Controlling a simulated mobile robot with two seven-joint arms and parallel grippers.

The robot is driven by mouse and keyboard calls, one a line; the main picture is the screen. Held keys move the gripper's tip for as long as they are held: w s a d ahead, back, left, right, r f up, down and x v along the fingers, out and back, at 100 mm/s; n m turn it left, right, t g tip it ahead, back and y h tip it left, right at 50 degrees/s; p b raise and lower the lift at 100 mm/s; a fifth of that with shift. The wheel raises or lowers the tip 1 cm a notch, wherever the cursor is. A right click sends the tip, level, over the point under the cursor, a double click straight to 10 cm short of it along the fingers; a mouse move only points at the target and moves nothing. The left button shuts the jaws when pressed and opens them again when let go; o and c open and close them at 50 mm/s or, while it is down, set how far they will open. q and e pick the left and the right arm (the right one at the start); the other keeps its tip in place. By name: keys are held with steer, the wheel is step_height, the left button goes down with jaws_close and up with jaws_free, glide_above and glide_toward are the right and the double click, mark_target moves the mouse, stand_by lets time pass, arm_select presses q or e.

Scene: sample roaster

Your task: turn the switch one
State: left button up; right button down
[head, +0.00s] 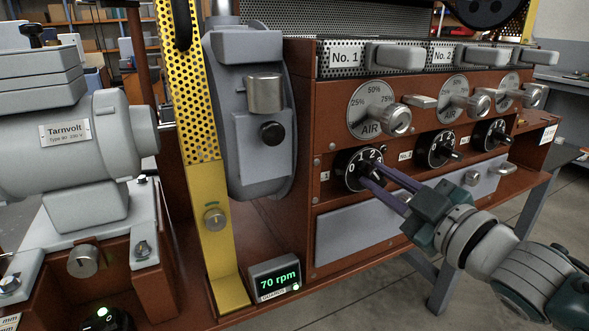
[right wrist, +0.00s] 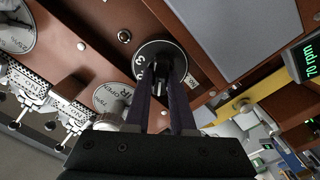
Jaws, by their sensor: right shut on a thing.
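Switch one (head: 352,179) is a round black dial with white numbers, the leftmost of the row of black switches on the red-brown panel. It also shows in the right wrist view (right wrist: 150,50), where a "3" is readable. My right gripper (head: 376,171) reaches in from the lower right, with its purple fingers at the dial. In the right wrist view its two fingers (right wrist: 163,88) are on either side of the switch's black knob, shut on it. The fingers partly hide the knob, so I cannot tell which number it points at. My left gripper is not in view.
Two more black switches (head: 437,148) sit to the right. Air dials (head: 371,109) with metal knobs are above, and grey handles (head: 395,57) above those. A grey drawer front (head: 358,229) is below. A "70 rpm" display (head: 275,279) stands lower left, beside a yellow upright (head: 220,262).

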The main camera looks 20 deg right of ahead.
steer(key=n, duration=0.5)
steer(key=shift+b, duration=0.3)
stand_by(0.4)
steer(key=c, duration=0.8)
jaws_free()
steer(key=shift+o, duration=0.2)
steer(key=shift+s, duration=0.15)
steer(key=s+p, duration=0.1)
steer(key=s, duration=0.8)
steer(key=shift+s+d, duration=0.35)
